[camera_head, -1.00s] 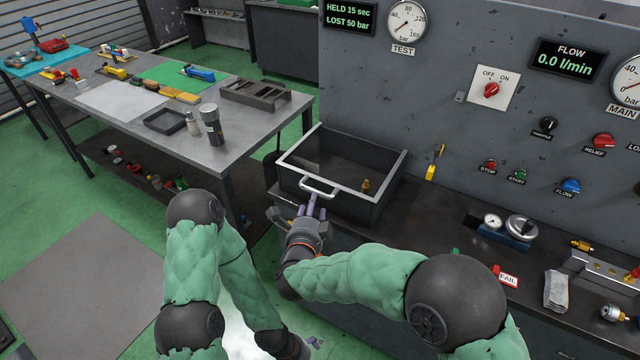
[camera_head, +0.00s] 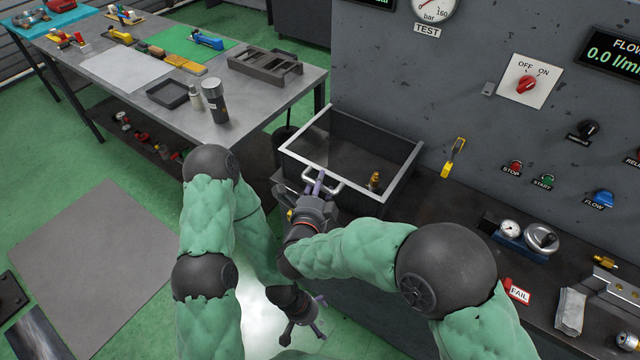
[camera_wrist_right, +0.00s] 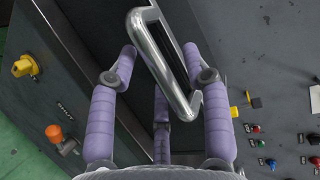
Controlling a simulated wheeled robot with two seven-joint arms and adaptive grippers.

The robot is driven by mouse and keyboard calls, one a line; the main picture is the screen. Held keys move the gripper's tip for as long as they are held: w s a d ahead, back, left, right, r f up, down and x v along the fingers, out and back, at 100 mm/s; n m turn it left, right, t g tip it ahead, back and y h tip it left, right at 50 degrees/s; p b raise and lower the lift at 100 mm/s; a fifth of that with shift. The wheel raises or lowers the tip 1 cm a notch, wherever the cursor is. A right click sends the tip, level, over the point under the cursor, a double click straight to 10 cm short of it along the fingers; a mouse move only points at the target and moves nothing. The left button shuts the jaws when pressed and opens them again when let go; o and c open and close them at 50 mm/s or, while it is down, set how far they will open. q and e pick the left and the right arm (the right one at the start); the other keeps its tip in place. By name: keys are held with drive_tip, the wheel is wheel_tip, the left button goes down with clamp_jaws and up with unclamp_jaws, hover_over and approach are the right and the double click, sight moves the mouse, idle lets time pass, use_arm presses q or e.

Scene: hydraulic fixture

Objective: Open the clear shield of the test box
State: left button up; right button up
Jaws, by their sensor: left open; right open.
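The test box (camera_head: 402,188) stands on the bench against the panel. Its clear shield (camera_head: 304,163) lies flat over the top, its pale frame level with the rim. A bar handle (camera_head: 338,187) sits at the shield's front edge; it also shows in the right wrist view (camera_wrist_right: 160,60). My right gripper (camera_head: 317,184) is at the handle. In the right wrist view its purple fingers (camera_wrist_right: 158,66) are spread on either side of the bar, not closed on it. My left gripper (camera_head: 305,326) hangs low in front of the bench, open and empty.
A brass fitting (camera_head: 375,179) shows inside the box. A gauge block (camera_head: 520,237) and a FAIL tag (camera_head: 518,293) are farther right. A grey worktable (camera_head: 240,130) stands left, with floor between.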

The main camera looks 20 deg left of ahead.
clamp_jaws()
drive_tip(key=shift+r, duration=0.1)
